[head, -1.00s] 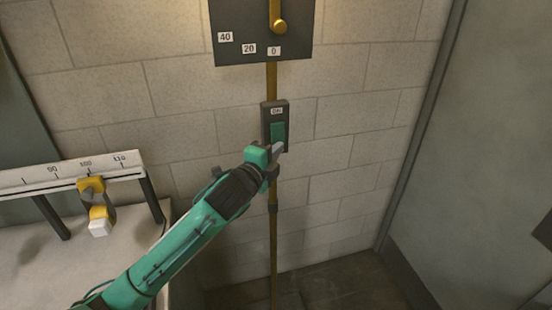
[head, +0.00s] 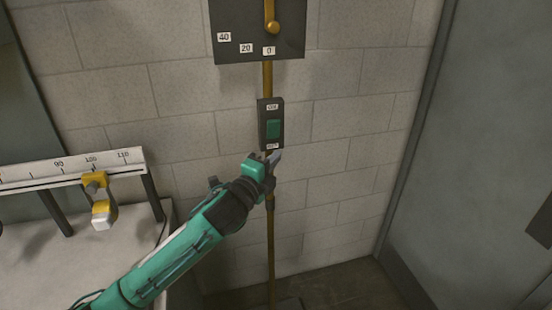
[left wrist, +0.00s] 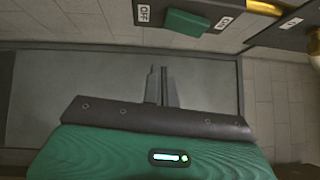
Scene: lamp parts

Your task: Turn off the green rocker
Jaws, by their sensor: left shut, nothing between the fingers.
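The green rocker (head: 273,128) sits in a dark switch box (head: 262,137) on the wall, with an ON label above it and an OFF label below. In the left wrist view the rocker (left wrist: 187,22) is at the top, with OFF to its left and ON to its right. I cannot tell for sure which end is pressed in. My left gripper (head: 277,156) is shut and empty, just below the box and apart from the rocker. Its fingers (left wrist: 160,85) show together in the wrist view. My right gripper is not in view.
A dark panel (head: 232,20) with a brass lever (head: 272,25) and number labels is above the box. A brass pipe (head: 270,230) runs down the wall. A numbered rail (head: 75,172) with a yellow slider (head: 95,182) stands left. A grey door (head: 480,150) is right.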

